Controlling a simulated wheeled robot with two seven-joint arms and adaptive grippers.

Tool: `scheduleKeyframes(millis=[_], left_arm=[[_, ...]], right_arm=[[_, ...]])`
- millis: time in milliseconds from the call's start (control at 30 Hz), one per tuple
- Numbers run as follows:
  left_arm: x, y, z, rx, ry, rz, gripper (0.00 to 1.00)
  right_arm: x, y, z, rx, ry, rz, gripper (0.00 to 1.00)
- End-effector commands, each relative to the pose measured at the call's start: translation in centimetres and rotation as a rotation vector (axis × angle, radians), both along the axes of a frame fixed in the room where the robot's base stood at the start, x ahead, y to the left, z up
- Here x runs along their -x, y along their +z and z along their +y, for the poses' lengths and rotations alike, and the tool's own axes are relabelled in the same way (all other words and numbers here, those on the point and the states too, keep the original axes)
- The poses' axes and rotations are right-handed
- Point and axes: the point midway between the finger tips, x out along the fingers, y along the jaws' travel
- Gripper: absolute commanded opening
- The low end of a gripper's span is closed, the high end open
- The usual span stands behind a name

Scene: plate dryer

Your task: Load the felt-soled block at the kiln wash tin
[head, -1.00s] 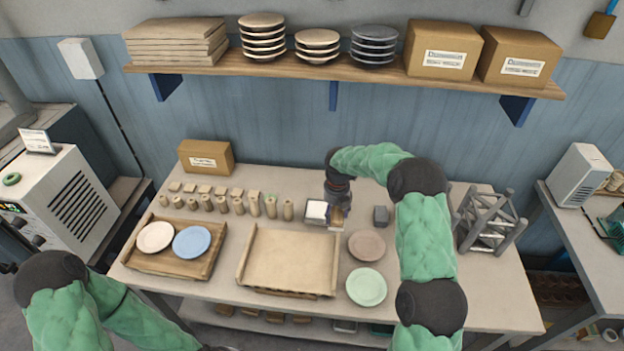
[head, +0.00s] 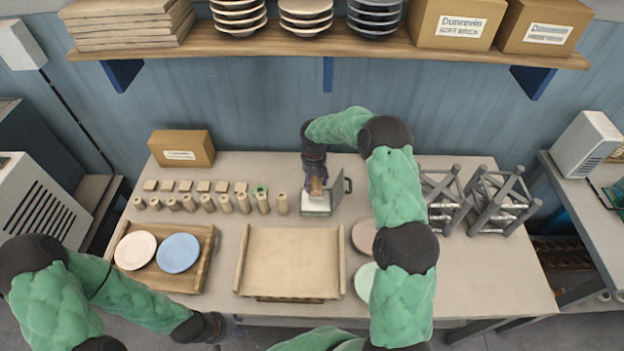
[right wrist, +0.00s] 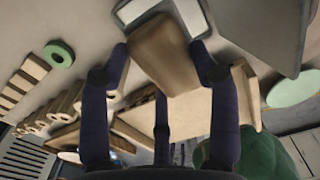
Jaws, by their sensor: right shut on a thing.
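A brown block (head: 316,186) is held in my right gripper (head: 315,176), shown shut on it also in the right wrist view (right wrist: 165,58). The block is over the kiln wash tin (head: 317,210), a shallow grey tin with white contents. Whether its sole touches the white is hidden. In the right wrist view, the white of the tin (right wrist: 191,15) shows beyond the block. A grey upright panel with a dark handle (head: 341,190) stands at the tin's right. My left gripper (head: 222,328) is low near the table's front edge; its fingers are too unclear to read.
A row of cylinders (head: 244,203), one with a green ring, and small tiles stand left of the tin. A wooden board (head: 290,262) lies in front. A tray (head: 204,255) holds white and blue plates. A pinkish plate (head: 362,236) is partly behind my right arm. Grey frames (head: 500,205) stand right.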

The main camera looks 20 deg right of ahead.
Motion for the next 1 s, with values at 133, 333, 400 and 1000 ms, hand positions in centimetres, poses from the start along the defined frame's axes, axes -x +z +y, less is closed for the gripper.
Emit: scheduleKeyframes(millis=[133, 333, 400, 1000], left_arm=[[-0.1, -0.2, 0.0, 0.0, 0.0, -0.001, 0.4], [-0.1, -0.9, 0.0, 0.0, 0.0, -0.001, 0.4], [-0.1, -1.2, 0.0, 0.0, 0.0, -0.001, 0.4], [-0.1, -3.5, 0.0, 0.0, 0.0, -0.001, 0.4]], right_arm=[[0.0, -0.4, 0.0, 0.0, 0.0, -0.001, 0.09], [0.0, -1.4, 0.0, 0.0, 0.0, 0.0, 0.09], [0.0, -2.0, 0.0, 0.0, 0.0, 0.0, 0.09], [0.0, -6.1, 0.0, 0.0, 0.0, 0.0, 0.09]])
